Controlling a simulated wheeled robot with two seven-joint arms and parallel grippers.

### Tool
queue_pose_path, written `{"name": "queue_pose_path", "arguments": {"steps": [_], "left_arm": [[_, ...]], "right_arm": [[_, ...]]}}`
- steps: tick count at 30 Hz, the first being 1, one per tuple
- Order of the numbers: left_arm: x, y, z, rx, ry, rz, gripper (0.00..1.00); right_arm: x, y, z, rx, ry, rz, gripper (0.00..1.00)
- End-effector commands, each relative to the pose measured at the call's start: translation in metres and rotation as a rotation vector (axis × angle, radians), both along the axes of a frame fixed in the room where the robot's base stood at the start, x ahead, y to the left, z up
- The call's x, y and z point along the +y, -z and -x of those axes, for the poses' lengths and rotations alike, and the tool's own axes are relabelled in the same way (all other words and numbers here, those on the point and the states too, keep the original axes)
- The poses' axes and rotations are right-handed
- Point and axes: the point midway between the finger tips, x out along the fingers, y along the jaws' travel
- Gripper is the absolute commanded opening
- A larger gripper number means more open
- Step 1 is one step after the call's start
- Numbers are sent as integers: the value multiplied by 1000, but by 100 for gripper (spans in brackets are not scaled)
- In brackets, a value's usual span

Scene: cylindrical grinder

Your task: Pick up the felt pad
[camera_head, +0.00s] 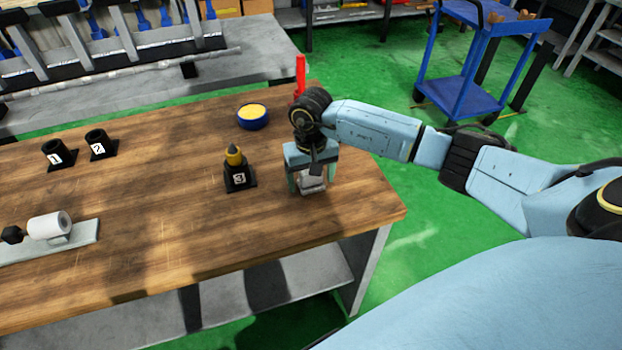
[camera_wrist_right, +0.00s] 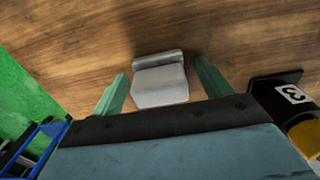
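The felt pad (camera_wrist_right: 160,82) is a light grey, roughly square piece with a raised rolled edge, lying on the wooden table. In the head view the pad (camera_head: 313,184) is partly hidden behind my right gripper (camera_head: 311,178). The right gripper points down over the pad and is open. In the right wrist view its two green fingers (camera_wrist_right: 160,84) stand on either side of the pad, with a gap on each side. Whether the fingertips touch the table is not clear. My left gripper is not in view.
A black holder marked 3 (camera_head: 240,178) with a yellow-topped item stands just left of the gripper. A blue bowl (camera_head: 252,122) and a red upright item (camera_head: 300,75) are behind. Holders 1 (camera_head: 58,155) and 2 (camera_head: 100,146) stand left. The table's right edge is close.

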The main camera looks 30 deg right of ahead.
Motion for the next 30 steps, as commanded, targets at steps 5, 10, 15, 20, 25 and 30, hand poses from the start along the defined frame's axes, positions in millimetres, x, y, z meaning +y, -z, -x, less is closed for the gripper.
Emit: {"name": "queue_pose_path", "arguments": {"steps": [5, 10, 15, 20, 25, 30], "left_arm": [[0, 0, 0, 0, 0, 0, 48], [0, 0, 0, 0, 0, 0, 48], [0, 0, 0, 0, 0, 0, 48], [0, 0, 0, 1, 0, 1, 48], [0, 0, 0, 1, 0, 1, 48], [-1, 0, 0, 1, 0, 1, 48]], "right_arm": [[0, 0, 0, 0, 0, 0, 54], [0, 0, 0, 0, 0, 0, 32], [0, -1, 0, 0, 1, 0, 30], [-1, -10, -1, -2, 1, -1, 30], [-1, -41, -1, -5, 0, 2, 30], [-1, -75, -1, -5, 1, 1, 30]]}}
